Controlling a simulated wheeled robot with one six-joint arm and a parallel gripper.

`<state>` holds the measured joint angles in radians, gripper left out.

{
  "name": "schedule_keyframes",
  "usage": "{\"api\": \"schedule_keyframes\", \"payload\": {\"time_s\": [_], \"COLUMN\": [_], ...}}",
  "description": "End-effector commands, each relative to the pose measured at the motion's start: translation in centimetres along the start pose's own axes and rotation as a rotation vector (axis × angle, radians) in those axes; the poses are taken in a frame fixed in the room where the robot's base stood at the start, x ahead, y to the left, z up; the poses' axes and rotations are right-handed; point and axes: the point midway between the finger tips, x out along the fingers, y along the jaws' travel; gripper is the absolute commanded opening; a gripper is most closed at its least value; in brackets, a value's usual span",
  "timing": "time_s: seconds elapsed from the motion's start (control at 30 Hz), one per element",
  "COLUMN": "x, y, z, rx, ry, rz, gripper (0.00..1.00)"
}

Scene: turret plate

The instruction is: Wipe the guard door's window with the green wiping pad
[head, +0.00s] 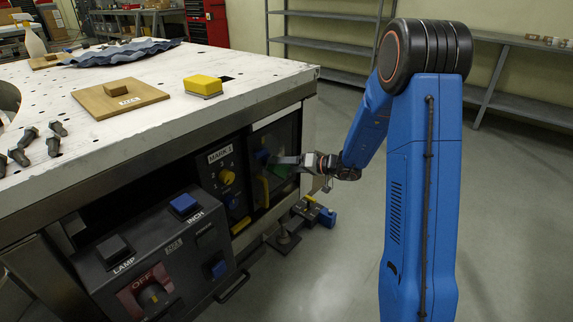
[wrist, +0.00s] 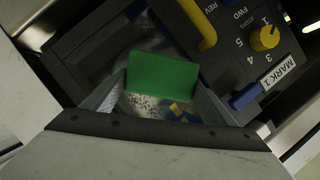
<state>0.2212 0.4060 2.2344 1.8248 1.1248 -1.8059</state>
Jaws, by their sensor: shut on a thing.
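The green wiping pad (wrist: 162,73) is held between the jaws of my gripper (wrist: 160,92) in the wrist view. In the head view, my gripper (head: 284,160) is at the guard door, with a bit of green showing beside it. The guard door's window (head: 286,133) is a dark pane in the front of the bench, right of the MARK 1 panel. In the wrist view, the window (wrist: 146,104) lies behind the pad and bears pale speckled dirt. I cannot tell whether the pad touches the pane.
A control box (head: 150,262) juts out at front left. A yellow sponge (head: 203,85) and a wooden board (head: 120,98) lie on the bench top. The floor at right is clear.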

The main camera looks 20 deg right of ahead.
Motion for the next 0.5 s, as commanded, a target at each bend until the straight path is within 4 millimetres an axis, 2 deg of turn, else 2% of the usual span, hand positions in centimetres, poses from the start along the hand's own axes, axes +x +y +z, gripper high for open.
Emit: {"api": "schedule_keyframes", "payload": {"time_s": [0.2,0.5], "x": [0.5,-0.1], "y": [-0.9,-1.8], "z": [0.6,-0.3], "rx": [-0.001,-0.002], "ry": [0.000,0.000], "rz": [-0.003,-0.003], "gripper": [0.43,0.43]}}
